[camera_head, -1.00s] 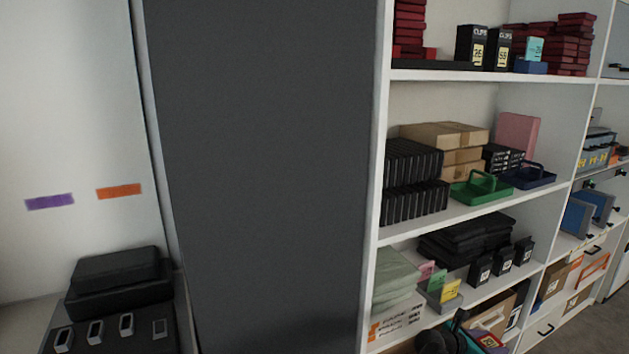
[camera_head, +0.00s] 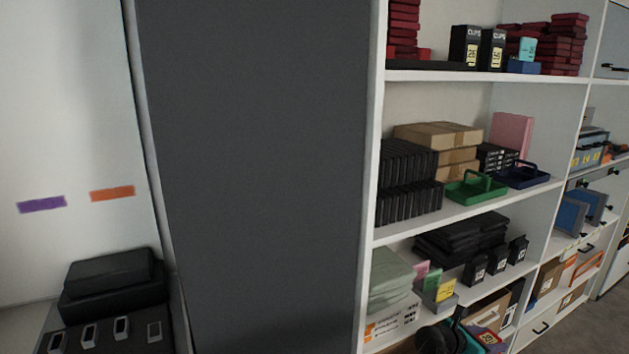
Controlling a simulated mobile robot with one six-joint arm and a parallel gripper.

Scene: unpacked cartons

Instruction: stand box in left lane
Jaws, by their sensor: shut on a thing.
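My gripper (camera_head: 444,337) shows only partly, as a dark shape at the bottom edge of the head view, in front of the lowest visible shelf. It is shut on a small box (camera_head: 489,338) with red and yellow markings, mostly cut off by the frame edge. The fingertips are not clear. On the top shelf (camera_head: 480,76) stand two upright black clips boxes (camera_head: 463,47) (camera_head: 491,50) with yellow labels. A teal box (camera_head: 527,48) stands right of them on a blue base. I cannot tell which place is the left lane.
A tall dark grey panel (camera_head: 255,180) fills the middle left. The shelves hold red box stacks (camera_head: 560,45), cartons (camera_head: 437,135), a green tray (camera_head: 475,189), black folders (camera_head: 462,240) and small black boxes (camera_head: 497,262). Open floor (camera_head: 603,322) shows at lower right.

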